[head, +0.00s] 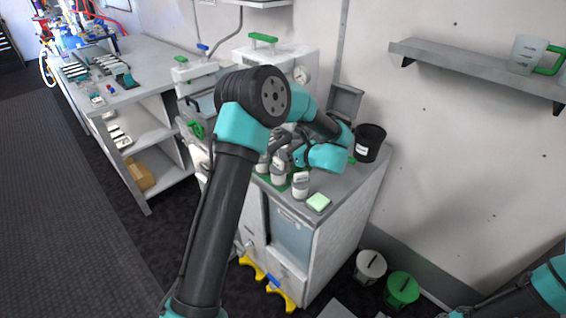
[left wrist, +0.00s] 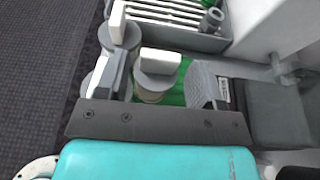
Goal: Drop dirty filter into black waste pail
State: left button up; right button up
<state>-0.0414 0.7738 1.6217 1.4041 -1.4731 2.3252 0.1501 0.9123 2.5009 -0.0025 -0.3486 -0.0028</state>
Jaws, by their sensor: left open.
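In the left wrist view, a filter-like cylinder with a white block top and a brownish body (left wrist: 155,88) stands between the two fingers of my open left gripper (left wrist: 158,82). Whether the fingers touch it I cannot tell. In the head view my left gripper (head: 284,146) is low over the counter, partly hidden by my own arm. Several grey-and-white cylinders (head: 300,186) stand there near a green mat. The black waste pail (head: 370,142) stands on the counter to the right of the gripper, with a white label. My right gripper is out of view.
A pale green block (head: 318,202) lies at the counter's front edge. A grey rack (left wrist: 170,25) stands beyond the cylinders in the left wrist view. A white pail (head: 370,266) and a green pail (head: 402,288) stand on the floor. A shelf (head: 470,66) holds a jug.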

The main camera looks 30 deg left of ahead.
pick_arm(q)
jog(key=shift+w+a+f, duration=0.1)
jog(key=shift+a, duration=0.25)
jog(key=shift+f+x, duration=0.15)
jog(key=shift+x, duration=1.15)
jog(key=shift+f+x, duration=0.2)
jog(key=shift+x, duration=1.1)
jog(key=shift+d, duration=0.1)
jog(key=c, duration=1)
jog(key=shift+r, duration=5.05)
